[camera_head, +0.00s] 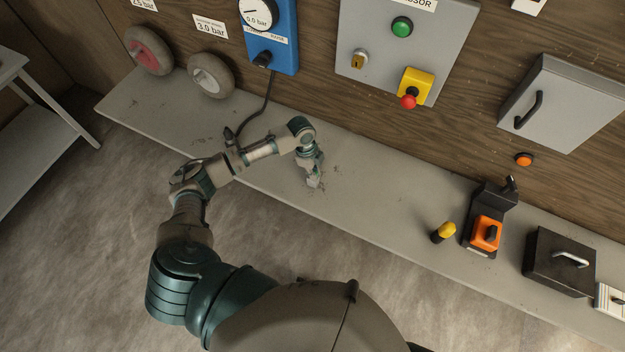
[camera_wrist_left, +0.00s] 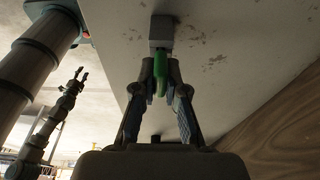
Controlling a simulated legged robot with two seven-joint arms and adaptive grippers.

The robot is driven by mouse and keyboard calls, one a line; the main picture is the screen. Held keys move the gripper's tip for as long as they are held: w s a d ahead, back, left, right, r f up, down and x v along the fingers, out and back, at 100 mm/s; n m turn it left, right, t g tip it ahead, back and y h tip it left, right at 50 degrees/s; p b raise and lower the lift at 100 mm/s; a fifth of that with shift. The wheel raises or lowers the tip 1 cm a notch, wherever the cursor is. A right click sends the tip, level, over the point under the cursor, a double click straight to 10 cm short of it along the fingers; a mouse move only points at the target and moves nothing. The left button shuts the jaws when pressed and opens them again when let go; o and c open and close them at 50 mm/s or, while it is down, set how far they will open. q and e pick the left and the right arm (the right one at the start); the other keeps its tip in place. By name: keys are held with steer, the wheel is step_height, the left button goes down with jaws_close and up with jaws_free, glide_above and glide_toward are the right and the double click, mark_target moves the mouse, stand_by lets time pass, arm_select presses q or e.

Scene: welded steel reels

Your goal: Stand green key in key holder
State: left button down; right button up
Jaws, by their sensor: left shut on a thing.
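My left gripper (camera_head: 314,172) is low over the bench, left of its middle. In the left wrist view its fingers (camera_wrist_left: 160,88) are shut on the green key (camera_wrist_left: 160,66). The key's far end meets a small grey block (camera_wrist_left: 161,30), which looks like the key holder, on the bench surface. I cannot tell how far the key is in it. In the head view the gripper mostly hides the key and block. My right gripper (camera_wrist_left: 80,74) shows small in the left wrist view, away from the bench, with its fingers apart.
The grey bench (camera_head: 375,195) is clear around the left gripper. A yellow-topped black piece (camera_head: 443,232), an orange switch (camera_head: 485,234) and a black box (camera_head: 560,262) stand to the right. A wall panel (camera_head: 400,45) and a blue gauge unit (camera_head: 270,38) are behind.

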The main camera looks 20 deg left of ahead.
arm_select(q)
steer(key=shift+f, duration=0.15)
steer(key=c, duration=1.2)
jaws_free()
steer(key=shift+o, duration=0.2)
step_height(320, 180, up, 4)
steer(key=p, duration=0.3)
steer(key=shift+f, duration=0.25)
steer(key=shift+r+p, duration=1.05)
steer(key=shift+r, duration=1.7)
